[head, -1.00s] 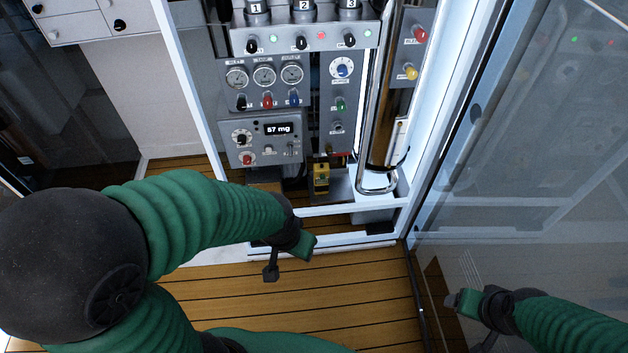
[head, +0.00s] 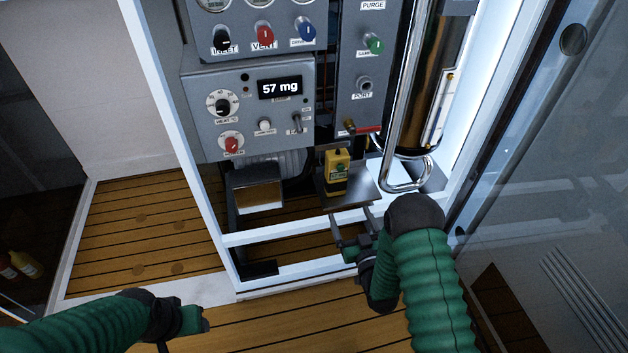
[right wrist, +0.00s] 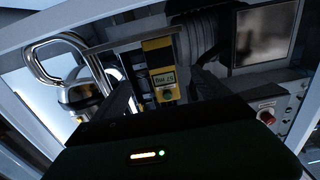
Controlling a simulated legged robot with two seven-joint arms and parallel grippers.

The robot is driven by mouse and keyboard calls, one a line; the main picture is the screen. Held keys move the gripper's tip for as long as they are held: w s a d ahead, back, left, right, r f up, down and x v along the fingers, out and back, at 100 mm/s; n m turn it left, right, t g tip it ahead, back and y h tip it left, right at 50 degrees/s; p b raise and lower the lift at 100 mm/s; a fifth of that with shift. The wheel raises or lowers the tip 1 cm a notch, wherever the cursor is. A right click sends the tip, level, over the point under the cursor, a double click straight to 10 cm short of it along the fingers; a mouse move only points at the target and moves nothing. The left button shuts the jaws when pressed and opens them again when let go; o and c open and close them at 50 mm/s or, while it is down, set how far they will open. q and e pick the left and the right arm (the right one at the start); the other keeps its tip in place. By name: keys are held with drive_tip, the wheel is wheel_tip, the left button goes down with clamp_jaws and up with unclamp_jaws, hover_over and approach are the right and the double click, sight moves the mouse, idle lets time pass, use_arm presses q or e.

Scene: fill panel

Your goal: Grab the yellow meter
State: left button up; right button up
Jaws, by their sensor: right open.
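The yellow meter (head: 337,172) stands upright on a small grey shelf (head: 350,193) low in the white-framed panel. My right gripper (head: 352,219) is open and empty, in front of and below the meter at the frame's lower bar. In the right wrist view the meter (right wrist: 161,72) shows its small display between my two dark fingers (right wrist: 158,80), apart from them as far as I can see. My left gripper (head: 192,319) is at the lower left, over the plank floor, far from the meter. Its jaws are not clear.
A bent chrome pipe (head: 405,178) stands just right of the meter. A grey control box (head: 250,110) reading 57 mg hangs above left. White frame bars (head: 290,230) cross below the shelf. A glass door (head: 545,190) is at the right.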

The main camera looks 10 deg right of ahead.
sight(338, 185)
drive_tip(key=w+b, duration=0.3)
drive_tip(key=w, duration=0.6)
drive_tip(key=shift+w+f+b, duration=0.15)
drive_tip(key=shift+w+b, duration=0.2)
drive_tip(key=w+b, duration=0.2)
drive_tip(key=w, duration=0.1)
drive_tip(key=w+b, duration=0.2)
drive_tip(key=shift+a, duration=0.3)
drive_tip(key=shift+w+r, duration=0.25)
drive_tip(key=shift+w, duration=0.05)
drive_tip(key=shift+r, duration=0.2)
clamp_jaws()
